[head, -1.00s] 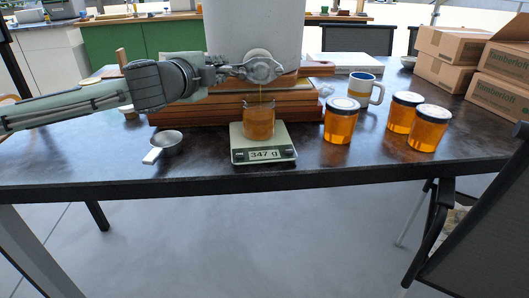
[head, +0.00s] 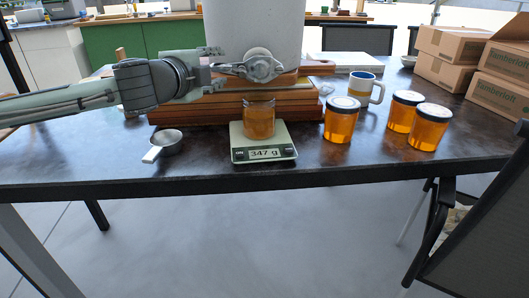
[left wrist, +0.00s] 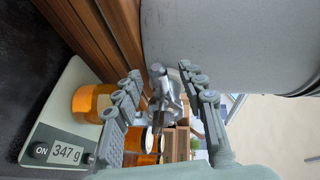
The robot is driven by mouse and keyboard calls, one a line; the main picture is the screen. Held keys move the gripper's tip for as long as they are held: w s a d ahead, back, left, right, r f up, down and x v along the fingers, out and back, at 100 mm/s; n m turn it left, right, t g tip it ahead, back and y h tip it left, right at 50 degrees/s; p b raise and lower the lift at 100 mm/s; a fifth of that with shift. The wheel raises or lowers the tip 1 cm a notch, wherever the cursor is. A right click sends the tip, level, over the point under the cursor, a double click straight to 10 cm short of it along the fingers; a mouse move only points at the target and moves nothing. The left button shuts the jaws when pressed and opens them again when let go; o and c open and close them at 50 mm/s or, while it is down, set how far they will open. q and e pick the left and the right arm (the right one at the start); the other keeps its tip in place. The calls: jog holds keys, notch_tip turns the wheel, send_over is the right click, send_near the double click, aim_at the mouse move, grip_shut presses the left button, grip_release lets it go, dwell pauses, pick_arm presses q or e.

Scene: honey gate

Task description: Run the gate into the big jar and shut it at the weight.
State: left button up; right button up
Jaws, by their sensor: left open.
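The grey tank (head: 254,28) stands on a wooden stack with the metal gate (head: 260,66) at its front. The glass jar (head: 258,120) of amber honey stands under the gate on the scale (head: 264,150), which reads 347 g. No honey stream shows between gate and jar. My right gripper is not in view.
Several lidded honey jars (head: 341,121) stand right of the scale, with a blue-and-white mug (head: 366,90) behind. A metal scoop (head: 166,143) lies at left. Cardboard boxes (head: 450,45) are at back right. The front table strip is mostly clear.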

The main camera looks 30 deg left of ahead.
pick_arm(q)
jog(key=shift+b+v, duration=0.65)
jog(key=shift+v, duration=2)
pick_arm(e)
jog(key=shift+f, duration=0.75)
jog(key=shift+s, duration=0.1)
